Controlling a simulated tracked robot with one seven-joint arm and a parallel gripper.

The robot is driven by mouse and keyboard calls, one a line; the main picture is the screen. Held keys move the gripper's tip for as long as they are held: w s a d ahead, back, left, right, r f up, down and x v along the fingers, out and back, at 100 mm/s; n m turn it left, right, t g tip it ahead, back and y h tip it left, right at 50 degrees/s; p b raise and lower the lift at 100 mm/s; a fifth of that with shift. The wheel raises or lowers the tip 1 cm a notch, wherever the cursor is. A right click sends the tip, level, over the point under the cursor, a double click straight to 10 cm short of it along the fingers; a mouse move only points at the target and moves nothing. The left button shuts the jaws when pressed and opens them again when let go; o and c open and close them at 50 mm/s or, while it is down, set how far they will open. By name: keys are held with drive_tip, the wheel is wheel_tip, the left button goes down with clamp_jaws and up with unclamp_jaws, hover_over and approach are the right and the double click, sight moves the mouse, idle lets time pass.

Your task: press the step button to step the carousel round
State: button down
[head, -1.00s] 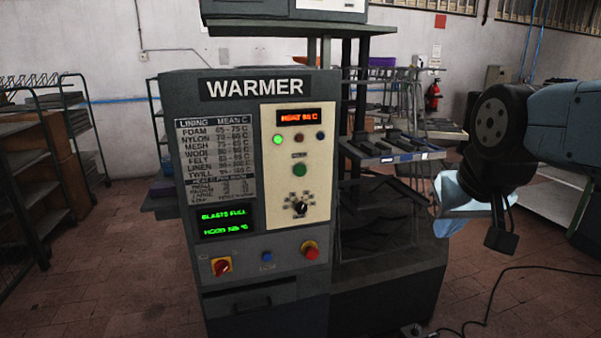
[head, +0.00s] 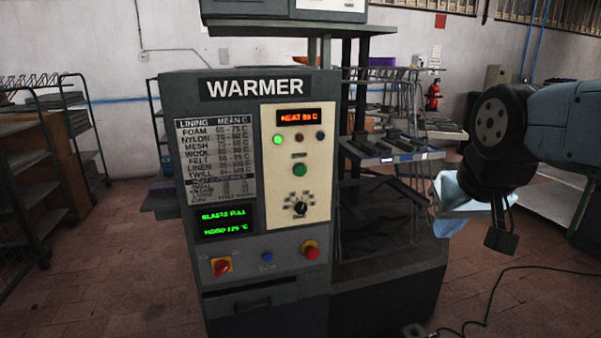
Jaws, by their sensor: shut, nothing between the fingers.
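The machine marked WARMER (head: 255,88) stands in the middle of the head view with its control panel facing me. A green button (head: 300,170) sits on the cream panel above a black dial (head: 301,208). A small blue button (head: 267,257) sits lower, between a red-and-yellow rotary switch (head: 221,266) and a red mushroom button (head: 310,250). Dark trays (head: 390,146), maybe part of the carousel, stand right of the panel. My gripper (head: 500,240) hangs at the right, shut, empty and well away from the buttons.
A red display (head: 298,117) and a green-text display (head: 226,222) are lit. Light-blue material (head: 457,194) shows behind my gripper. Shelf racks (head: 40,190) stand at the left. A black cable (head: 520,270) lies on the tiled floor (head: 115,295) at the right.

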idle(0.6)
drive_tip(key=w+f+n+h, duration=0.4)
drive_tip(key=w+n+h, duration=0.4)
drive_tip(key=w, duration=0.8)
drive_tip(key=w+a+f+n+t, duration=0.1)
drive_tip(key=w+a+n+t, duration=0.3)
drive_tip(key=a, duration=0.6)
drive_tip(key=w+a+f+n+t, duration=0.2)
drive_tip(key=w+a+n+t, duration=0.2)
drive_tip(key=w+a+n, duration=0.2)
drive_tip(key=w+a, duration=0.2)
drive_tip(key=a, duration=0.2)
drive_tip(key=shift+n+y, duration=0.4)
drive_tip(key=shift+w+a+f, duration=0.1)
drive_tip(key=shift+w, duration=0.05)
approach(302, 175)
drive_tip(key=shift+w+d+f, duration=0.15)
drive_tip(key=shift+w+d, duration=0.85)
drive_tip(key=shift+d, duration=0.1)
drive_tip(key=shift+w+d+f, duration=0.15)
drive_tip(key=shift+w+d, duration=0.85)
drive_tip(key=shift+d, duration=0.15)
drive_tip(key=shift+w, duration=0.1)
